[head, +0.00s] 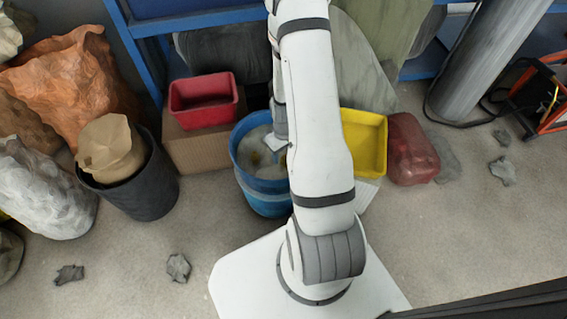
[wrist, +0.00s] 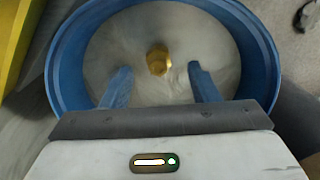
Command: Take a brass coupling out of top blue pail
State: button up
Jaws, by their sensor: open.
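A brass coupling (wrist: 158,60) lies on the pale floor of the top blue pail (wrist: 262,62), near the middle in the wrist view. In the head view the blue pail (head: 243,161) stands on another blue pail, partly hidden by my arm. Only a small yellowish bit of the coupling shows there. My gripper (wrist: 160,78) is open and empty, its two blue fingers pointing down into the pail on either side of a line just short of the coupling. I cannot tell how far above the coupling the fingertips are.
A red bin (head: 204,112) sits on a cardboard box (head: 196,150) left of the pail. A dark bucket (head: 146,196) with a paper bag is at left. Rubble lies on the floor.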

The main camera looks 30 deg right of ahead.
notch_tip(320, 180, down, 4)
jog(key=shift+w+d+r+b, duration=0.1)
jog(key=shift+b, duration=0.55)
jog(key=shift+c, duration=0.3)
jog(key=c, duration=1.1)
jog(key=shift+r, duration=0.1)
